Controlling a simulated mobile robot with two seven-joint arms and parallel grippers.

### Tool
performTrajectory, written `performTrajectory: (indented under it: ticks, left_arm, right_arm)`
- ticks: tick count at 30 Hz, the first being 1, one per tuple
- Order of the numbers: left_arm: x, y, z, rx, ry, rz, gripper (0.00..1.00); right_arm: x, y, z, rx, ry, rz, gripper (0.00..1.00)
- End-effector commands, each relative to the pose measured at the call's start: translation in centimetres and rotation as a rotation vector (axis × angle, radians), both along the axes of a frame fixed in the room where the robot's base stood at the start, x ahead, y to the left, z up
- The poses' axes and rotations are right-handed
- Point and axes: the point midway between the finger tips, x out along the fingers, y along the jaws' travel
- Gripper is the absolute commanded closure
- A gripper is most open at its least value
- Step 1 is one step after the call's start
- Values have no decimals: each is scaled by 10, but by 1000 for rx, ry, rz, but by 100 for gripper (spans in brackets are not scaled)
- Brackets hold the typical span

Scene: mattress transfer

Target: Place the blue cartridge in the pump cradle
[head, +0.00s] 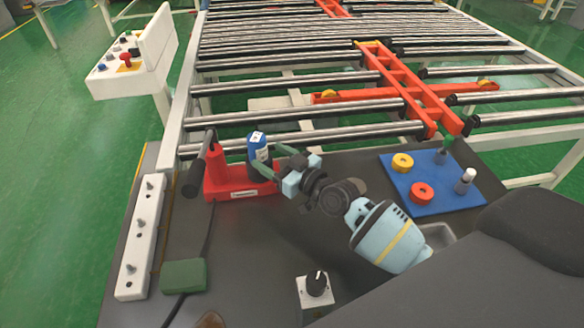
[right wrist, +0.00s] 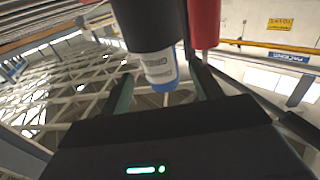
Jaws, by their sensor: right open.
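The blue cartridge (head: 257,143) with a white label stands upright at the red pump (head: 230,180), at its right part. A dark part shows below the blue; the seat in the cradle is partly hidden by my fingers. My right gripper (head: 270,157) is open, with its fingers reaching to the cartridge's lower part. In the right wrist view the cartridge (right wrist: 160,70) shows its label and blue end between the two open fingers (right wrist: 163,92); contact is not clear. My left gripper is not in view.
A blue board (head: 425,200) with yellow and red rings lies at right. A white strip with bolts (head: 140,240), a green box (head: 184,275) and a black knob (head: 316,283) are on the dark bench. The roller conveyor (head: 300,135) lies behind. Bench between pump and knob is clear.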

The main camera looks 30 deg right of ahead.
Motion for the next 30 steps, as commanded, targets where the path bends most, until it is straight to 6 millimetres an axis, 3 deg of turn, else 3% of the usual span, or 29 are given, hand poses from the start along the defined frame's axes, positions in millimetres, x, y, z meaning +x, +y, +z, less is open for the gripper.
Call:
performTrajectory:
  ticks: [6,12,30]
  left_arm:
    - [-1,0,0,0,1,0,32]
    - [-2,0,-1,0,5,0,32]
    - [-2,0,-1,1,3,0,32]
  right_arm:
    - [-37,-16,-1,-2,1,1,36]
    - [-55,-25,-1,-1,2,0,36]
    - [-60,-26,0,1,0,1,36]
